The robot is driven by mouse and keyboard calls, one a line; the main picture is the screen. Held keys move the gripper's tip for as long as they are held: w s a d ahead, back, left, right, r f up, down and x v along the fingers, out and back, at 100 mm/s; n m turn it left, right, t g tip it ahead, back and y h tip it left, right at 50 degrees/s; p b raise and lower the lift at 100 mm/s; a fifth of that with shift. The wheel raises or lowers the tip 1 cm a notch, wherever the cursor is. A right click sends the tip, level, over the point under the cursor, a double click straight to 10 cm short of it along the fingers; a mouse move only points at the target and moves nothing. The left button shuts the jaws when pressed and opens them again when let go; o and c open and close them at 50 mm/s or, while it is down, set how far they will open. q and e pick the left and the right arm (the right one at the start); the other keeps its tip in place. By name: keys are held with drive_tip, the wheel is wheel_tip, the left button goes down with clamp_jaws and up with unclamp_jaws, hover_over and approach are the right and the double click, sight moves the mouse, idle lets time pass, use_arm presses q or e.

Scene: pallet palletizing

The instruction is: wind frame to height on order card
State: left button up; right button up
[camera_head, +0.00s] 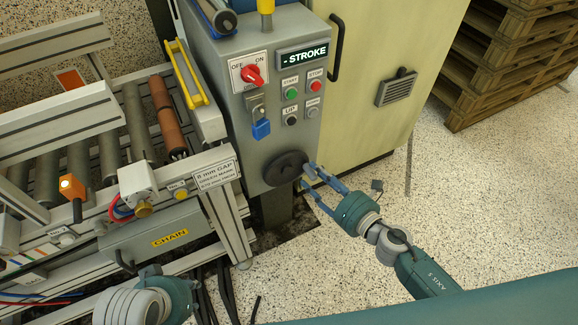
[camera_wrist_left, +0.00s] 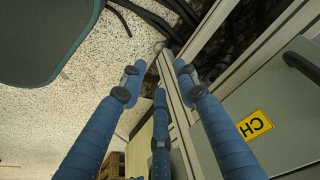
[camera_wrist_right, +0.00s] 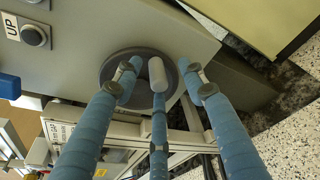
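A dark round handwheel (camera_head: 285,168) sits low on the front of the grey control cabinet (camera_head: 240,120). My right gripper (camera_head: 314,186) is at the wheel's right side. In the right wrist view the wheel (camera_wrist_right: 112,72) lies ahead, and its pale grip knob (camera_wrist_right: 157,74) stands between my spread fingers, with gaps visible beside it. The cabinet display (camera_head: 303,55) reads "- STROKE". My left gripper (camera_wrist_left: 160,85) is open and empty beside the conveyor frame; its fingers are largely hidden in the head view. I cannot make out an order card.
A red OFF/ON switch (camera_head: 251,75), buttons and a blue padlock (camera_head: 261,129) are above the wheel. The roller conveyor (camera_head: 80,155) and chain box (camera_head: 160,236) stand left. Stacked pallets (camera_head: 510,60) are at the back right. Floor on the right is clear.

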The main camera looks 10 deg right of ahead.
drive_tip(key=shift+s+f, duration=0.1)
drive_tip(key=shift+s, duration=0.05)
drive_tip(key=shift+s, duration=0.25)
use_arm(q)
drive_tip(key=shift+s+b, duration=0.2)
drive_tip(key=shift+b, duration=0.65)
use_arm(e)
drive_tip(key=shift+s+d, duration=0.3)
drive_tip(key=shift+s, duration=0.55)
drive_tip(key=shift+s+d, duration=0.25)
drive_tip(key=shift+s, duration=0.6)
drive_tip(key=shift+s+d, duration=0.3)
drive_tip(key=shift+s, duration=0.55)
use_arm(q)
drive_tip(key=shift+a+f, duration=0.1)
